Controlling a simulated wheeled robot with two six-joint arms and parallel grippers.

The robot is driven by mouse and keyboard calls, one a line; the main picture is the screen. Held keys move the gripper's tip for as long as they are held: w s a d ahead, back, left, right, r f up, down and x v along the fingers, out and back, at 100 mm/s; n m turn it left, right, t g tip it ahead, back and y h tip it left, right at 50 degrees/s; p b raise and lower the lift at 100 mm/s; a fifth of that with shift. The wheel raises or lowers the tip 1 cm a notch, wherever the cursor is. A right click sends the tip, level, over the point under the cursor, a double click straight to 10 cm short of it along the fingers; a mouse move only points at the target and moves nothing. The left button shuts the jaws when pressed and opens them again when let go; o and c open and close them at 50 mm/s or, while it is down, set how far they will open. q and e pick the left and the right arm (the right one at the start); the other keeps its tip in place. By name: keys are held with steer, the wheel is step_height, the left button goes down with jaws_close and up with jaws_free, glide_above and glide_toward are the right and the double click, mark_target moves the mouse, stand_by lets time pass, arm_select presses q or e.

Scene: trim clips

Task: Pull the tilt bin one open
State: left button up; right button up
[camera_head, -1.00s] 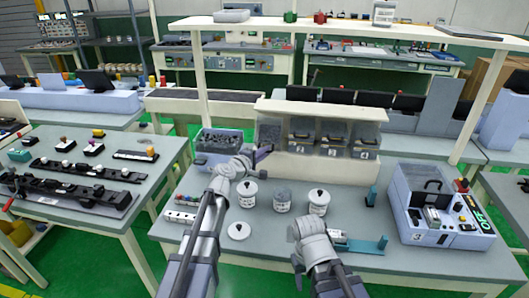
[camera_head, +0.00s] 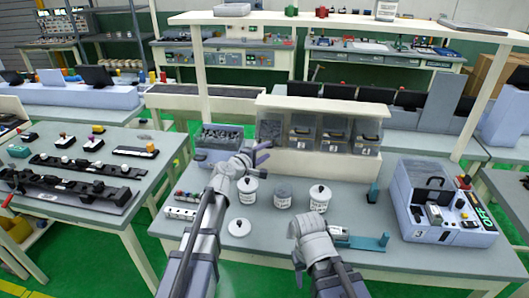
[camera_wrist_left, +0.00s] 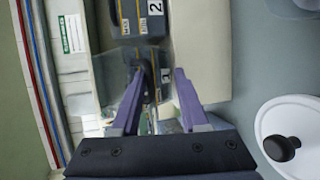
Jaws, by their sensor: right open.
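The tilt bin one (camera_head: 301,137) is a clear-fronted bin in the row on the cream rack, left of bin two (camera_head: 334,140) and bin three (camera_head: 367,143).
A white lid (camera_head: 239,228) lies in front. A grey parts bin (camera_head: 218,142) is left of the rack; a grey machine (camera_head: 440,205) stands at the right.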

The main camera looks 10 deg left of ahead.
arm_select(q)
steer(key=shift+s, duration=0.1)
steer(key=p+v, duration=0.1)
steer(key=v, duration=0.6)
steer(key=shift+s+a+p, duration=0.2)
steer(key=shift+s+p, duration=0.05)
steer(key=shift+p, duration=0.1)
